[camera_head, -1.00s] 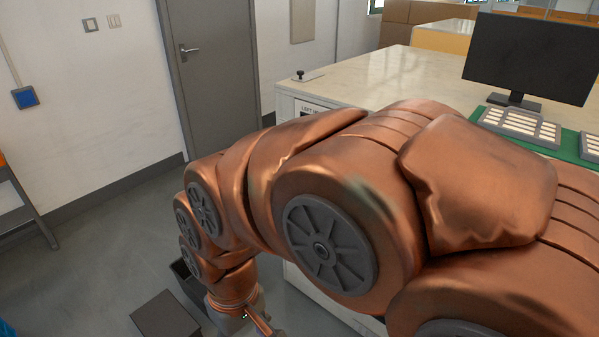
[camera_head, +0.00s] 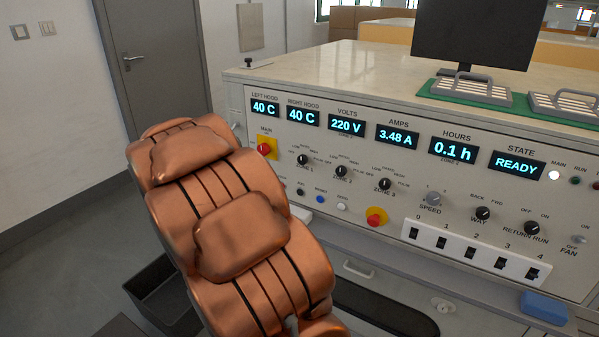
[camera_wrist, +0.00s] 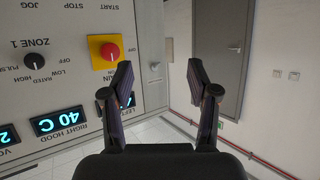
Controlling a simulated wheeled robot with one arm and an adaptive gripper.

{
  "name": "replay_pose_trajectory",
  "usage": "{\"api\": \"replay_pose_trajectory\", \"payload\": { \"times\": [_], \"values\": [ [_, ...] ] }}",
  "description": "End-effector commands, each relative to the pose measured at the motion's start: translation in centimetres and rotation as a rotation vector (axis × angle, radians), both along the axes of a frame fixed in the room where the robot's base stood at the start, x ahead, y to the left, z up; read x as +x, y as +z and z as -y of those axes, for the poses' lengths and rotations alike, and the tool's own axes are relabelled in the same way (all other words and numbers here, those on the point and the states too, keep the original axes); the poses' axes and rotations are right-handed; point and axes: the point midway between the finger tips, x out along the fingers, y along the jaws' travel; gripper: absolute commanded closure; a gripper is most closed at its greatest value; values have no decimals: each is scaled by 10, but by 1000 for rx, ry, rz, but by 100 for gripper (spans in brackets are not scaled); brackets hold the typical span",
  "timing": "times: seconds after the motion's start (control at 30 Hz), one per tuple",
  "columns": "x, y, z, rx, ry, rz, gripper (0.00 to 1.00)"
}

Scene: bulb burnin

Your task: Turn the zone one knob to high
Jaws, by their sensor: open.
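The zone one knob (camera_head: 303,160) is a small black knob on the upright control panel, below the right hood display. In the wrist view the knob (camera_wrist: 34,61) shows upside down at the left, with labels such as low, rated and high around it. I cannot tell for sure which label it points to. My gripper (camera_wrist: 160,70) is open and empty, its two dark fingers spread. It is apart from the knob, which lies left of both fingers in the wrist view. In the head view my gripper is hidden by my copper arm.
A red main switch on a yellow plate (camera_wrist: 105,51) sits between the knob and my fingers in the wrist view; it also shows in the head view (camera_head: 266,148). Zone 2 (camera_head: 341,171) and zone 3 (camera_head: 385,184) knobs are to the right. A dark bin (camera_head: 160,290) stands low left.

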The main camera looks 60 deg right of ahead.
Motion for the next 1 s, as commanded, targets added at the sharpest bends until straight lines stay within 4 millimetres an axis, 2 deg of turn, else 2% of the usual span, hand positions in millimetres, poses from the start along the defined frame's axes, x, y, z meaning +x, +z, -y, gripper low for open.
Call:
{"api": "replay_pose_trajectory", "payload": {
  "times": [0.03, 0.1, 0.2, 0.3, 0.4, 0.53, 0.77, 1.0],
  "values": [
    [-10, -14, 29, -53, -78, 4, 40],
    [-27, -17, 64, -138, -186, 13, 40],
    [-56, -21, 104, -245, -327, 7, 40],
    [-84, -22, 131, -337, -441, -8, 40],
    [-105, -24, 146, -399, -520, -27, 40],
    [-120, -22, 155, -442, -573, -41, 40],
    [-123, -21, 170, -453, -586, -44, 40],
    [-121, -21, 200, -452, -585, -42, 40]
  ]
}}
